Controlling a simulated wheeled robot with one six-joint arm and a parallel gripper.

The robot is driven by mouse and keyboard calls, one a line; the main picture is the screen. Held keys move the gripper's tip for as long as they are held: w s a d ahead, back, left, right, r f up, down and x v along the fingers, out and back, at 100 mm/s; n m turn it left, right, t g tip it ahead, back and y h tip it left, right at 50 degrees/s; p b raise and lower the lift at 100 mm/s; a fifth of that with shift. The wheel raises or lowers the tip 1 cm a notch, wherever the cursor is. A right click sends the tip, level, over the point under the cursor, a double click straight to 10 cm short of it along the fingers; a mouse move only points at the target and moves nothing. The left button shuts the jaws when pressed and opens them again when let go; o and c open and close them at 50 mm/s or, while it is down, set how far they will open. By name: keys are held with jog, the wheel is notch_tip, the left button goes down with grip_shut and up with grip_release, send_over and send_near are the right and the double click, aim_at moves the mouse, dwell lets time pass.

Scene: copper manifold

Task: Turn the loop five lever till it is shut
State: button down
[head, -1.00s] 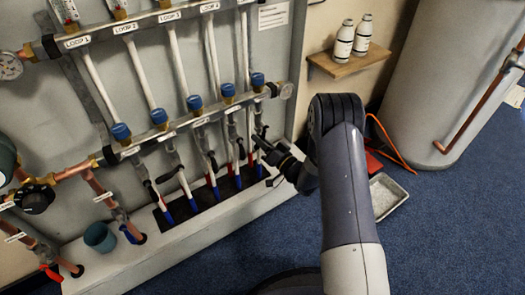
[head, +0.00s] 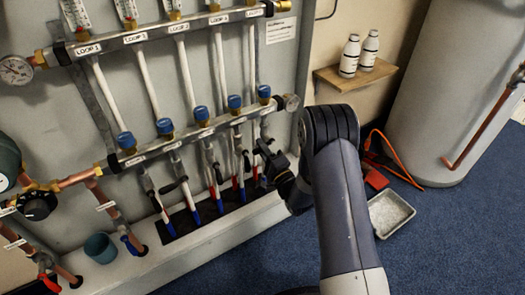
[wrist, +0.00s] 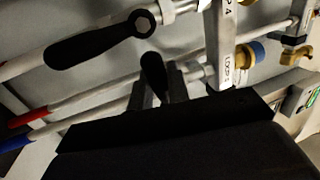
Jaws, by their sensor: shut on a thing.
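The lower manifold bar (head: 185,140) carries a row of blue-capped valves with black levers below. The loop five valve, at the right end, has a blue cap (head: 264,92). My gripper (head: 264,152) is just below that valve in the head view. In the wrist view my gripper (wrist: 162,92) is shut on the loop five lever (wrist: 153,72), a black handle seen nearly end-on. How far the lever is turned is hard to tell. The loop five label (wrist: 228,75) shows beside it. The neighbouring black lever (wrist: 95,42) lies sideways above, apart from my fingers.
White pipes with red and blue lower ends stand close to my gripper's left. A wooden shelf (head: 335,80) with two bottles, a grey tank (head: 440,100), an orange cable (head: 400,165) and a grey tray (head: 374,225) are to the right. Blue carpet (head: 235,260) is free in front.

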jog(key=shift+r+m, duration=0.15)
jog(key=shift+m, duration=0.35)
jog(key=shift+r+h, duration=0.1)
jog(key=shift+h, duration=0.2)
jog(key=c, duration=1.4)
grip_release()
jog(key=p+v, duration=0.1)
jog(key=v, duration=0.9)
jog(key=shift+s+d+f+p, duration=0.15)
jog(key=shift+s+f+p, duration=0.15)
jog(key=shift+s+p, duration=0.1)
jog(key=shift+w, duration=0.1)
